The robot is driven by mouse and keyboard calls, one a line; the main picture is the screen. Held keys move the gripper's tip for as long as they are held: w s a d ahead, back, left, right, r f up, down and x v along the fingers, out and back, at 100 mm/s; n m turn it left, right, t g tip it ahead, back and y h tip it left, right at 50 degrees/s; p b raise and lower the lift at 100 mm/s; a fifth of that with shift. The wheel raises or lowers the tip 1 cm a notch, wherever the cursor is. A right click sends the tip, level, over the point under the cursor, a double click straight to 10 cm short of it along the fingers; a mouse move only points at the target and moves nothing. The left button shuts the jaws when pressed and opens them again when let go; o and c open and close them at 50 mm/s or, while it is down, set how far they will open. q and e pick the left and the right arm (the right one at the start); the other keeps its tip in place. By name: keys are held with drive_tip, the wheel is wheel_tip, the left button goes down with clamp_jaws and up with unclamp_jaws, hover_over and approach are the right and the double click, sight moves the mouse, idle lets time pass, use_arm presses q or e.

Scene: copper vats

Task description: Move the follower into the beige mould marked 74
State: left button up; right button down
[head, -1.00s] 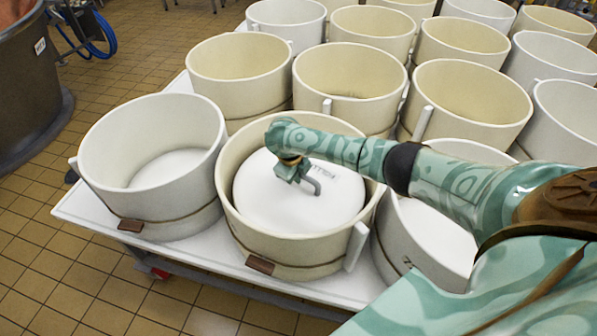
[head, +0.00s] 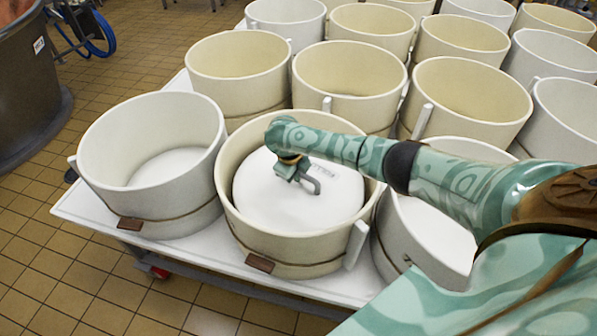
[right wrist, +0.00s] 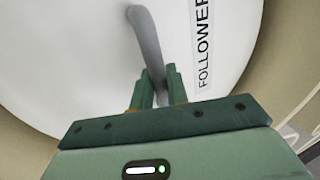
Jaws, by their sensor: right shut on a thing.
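The follower (head: 265,208) is a round white lid with a bent grey handle. It lies inside the front middle beige mould (head: 310,257), a little below the rim; whether it touches the bottom is hidden. The mould's number is not readable in the head view. My right gripper (head: 297,175) reaches in over the mould and is shut on the follower's handle. In the right wrist view the fingers (right wrist: 158,88) close around the grey handle (right wrist: 146,35), beside a label (right wrist: 203,45) reading FOLLOWER. My left gripper is out of view.
A white mould (head: 150,205) stands to the left and another white one (head: 425,235) to the right, partly under my arm. Several beige and white moulds fill the table (head: 90,208) behind. A large vat (head: 30,90) stands at the far left on the tiled floor.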

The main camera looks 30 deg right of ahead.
drive_tip(key=shift+w+f, duration=0.1)
drive_tip(key=shift+f, duration=0.25)
idle(0.4)
drive_tip(key=c, duration=1.3)
unclamp_jaws()
drive_tip(key=shift+s+f, duration=0.1)
drive_tip(key=shift+s, duration=0.1)
drive_tip(key=p+v, duration=0.7)
drive_tip(key=v, duration=0.9)
drive_tip(key=shift+r+p, duration=0.25)
drive_tip(key=shift+p, duration=0.15)
drive_tip(key=shift+a, duration=0.1)
